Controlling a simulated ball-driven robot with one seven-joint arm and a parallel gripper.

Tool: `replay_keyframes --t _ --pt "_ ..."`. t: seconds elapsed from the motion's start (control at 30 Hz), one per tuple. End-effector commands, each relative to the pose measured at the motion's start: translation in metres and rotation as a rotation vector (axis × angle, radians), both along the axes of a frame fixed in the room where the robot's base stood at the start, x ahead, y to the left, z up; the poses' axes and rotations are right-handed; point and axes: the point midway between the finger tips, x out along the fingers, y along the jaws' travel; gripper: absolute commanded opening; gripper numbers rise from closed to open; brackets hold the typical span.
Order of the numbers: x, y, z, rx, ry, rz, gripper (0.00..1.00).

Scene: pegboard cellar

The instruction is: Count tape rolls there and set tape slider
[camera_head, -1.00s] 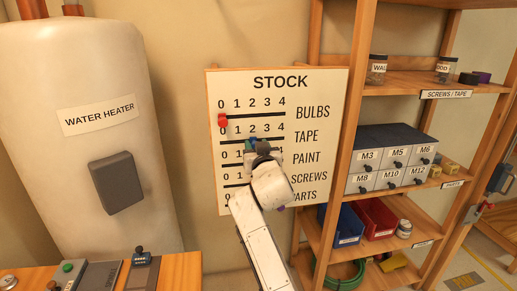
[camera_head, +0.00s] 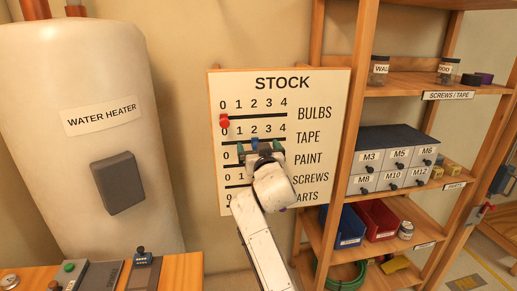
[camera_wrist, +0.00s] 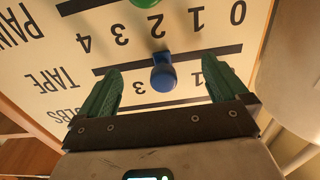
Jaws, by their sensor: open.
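The stock board (camera_head: 214,180) has rows for bulbs, tape, paint, screws and parts, numbered 0 to 4. The blue tape slider (camera_head: 255,143) is at about 2; it also shows in the wrist view (camera_wrist: 163,76). My gripper (camera_head: 259,147) is open, with its green fingers on either side of the blue knob, apart from it in the wrist view (camera_wrist: 160,72). On the shelf labelled SCREWS / TAPE, a black roll-like item (camera_head: 470,79) and a purple one (camera_head: 485,78) lie beside the jars. They are small, so others behind cannot be ruled out.
The red bulbs knob (camera_head: 224,121) is at 0. A green knob (camera_wrist: 145,3) sits on the paint row, close to my gripper. The wooden shelf unit (camera_head: 345,110) stands right of the board, the water heater (camera_head: 80,160) left. A control panel (camera_head: 90,276) is at lower left.

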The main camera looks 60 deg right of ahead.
Motion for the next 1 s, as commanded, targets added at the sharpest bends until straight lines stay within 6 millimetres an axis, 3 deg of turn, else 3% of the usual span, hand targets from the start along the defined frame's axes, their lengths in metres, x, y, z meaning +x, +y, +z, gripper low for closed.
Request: replay_keyframes --t 1.0 --pt "-0.042 0.050 0.000 0.000 0.000 0.000 1.00"
